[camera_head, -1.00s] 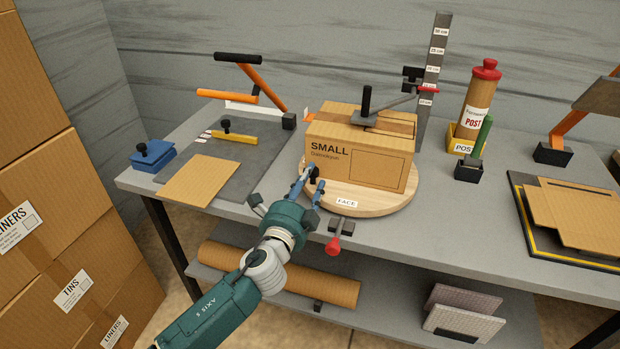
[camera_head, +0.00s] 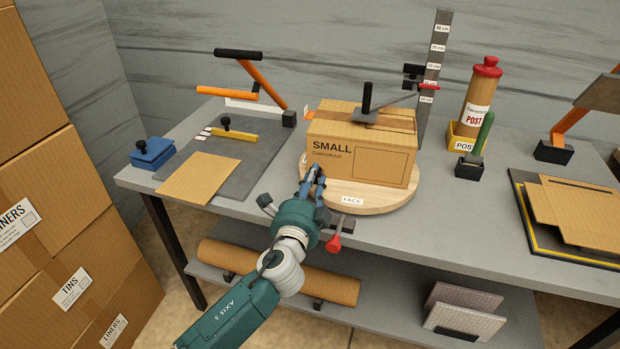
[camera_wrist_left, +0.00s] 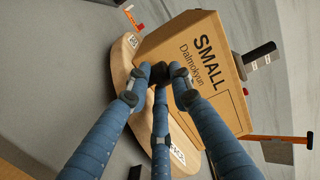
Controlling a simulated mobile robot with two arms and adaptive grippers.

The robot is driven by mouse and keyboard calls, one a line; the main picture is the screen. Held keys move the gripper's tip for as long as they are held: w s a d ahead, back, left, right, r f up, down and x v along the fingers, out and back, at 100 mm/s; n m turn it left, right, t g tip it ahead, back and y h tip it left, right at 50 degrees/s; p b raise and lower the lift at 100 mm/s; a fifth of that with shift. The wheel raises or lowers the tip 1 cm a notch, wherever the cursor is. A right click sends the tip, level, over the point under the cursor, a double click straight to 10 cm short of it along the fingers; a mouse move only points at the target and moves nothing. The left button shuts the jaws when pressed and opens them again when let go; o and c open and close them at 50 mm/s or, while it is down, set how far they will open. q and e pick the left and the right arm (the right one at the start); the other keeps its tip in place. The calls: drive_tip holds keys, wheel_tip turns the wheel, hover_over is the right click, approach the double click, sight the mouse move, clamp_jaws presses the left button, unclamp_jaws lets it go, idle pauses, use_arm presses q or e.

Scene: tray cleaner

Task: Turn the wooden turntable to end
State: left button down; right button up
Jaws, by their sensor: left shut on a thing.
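The round wooden turntable (camera_head: 390,198) sits on the grey table with a "FACE" label on its front edge. A cardboard box (camera_head: 362,145) marked "SMALL" stands on it. My left gripper (camera_head: 316,172) is at the turntable's front left rim, beside the box's lower left corner. In the left wrist view, the blue fingers (camera_wrist_left: 160,76) are closed around a black knob at the turntable (camera_wrist_left: 122,62), close to the box (camera_wrist_left: 200,60). The fingers hide most of the knob. My right gripper does not show.
A red-knobbed lever (camera_head: 334,242) juts from the table edge below the turntable. A height gauge (camera_head: 432,70) stands behind the box, its arm over the box top. A cutting mat with a cardboard sheet (camera_head: 199,178) lies left. A green-handled tool (camera_head: 484,135) stands right.

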use_arm(q)
drive_tip(key=shift+s+d+r+n+y, duration=0.1)
drive_tip(key=shift+s+d+n+y, duration=0.2)
drive_tip(key=shift+s+y, duration=0.1)
drive_tip(key=shift+w, duration=0.1)
drive_tip(key=c, duration=1.6)
unclamp_jaws()
drive_tip(key=shift+a, duration=0.1)
drive_tip(key=shift+s, duration=0.45)
drive_tip(key=s, duration=0.3)
drive_tip(key=s+a, duration=0.1)
drive_tip(key=s, duration=0.3)
drive_tip(key=s+a, duration=0.1)
drive_tip(key=s, duration=0.3)
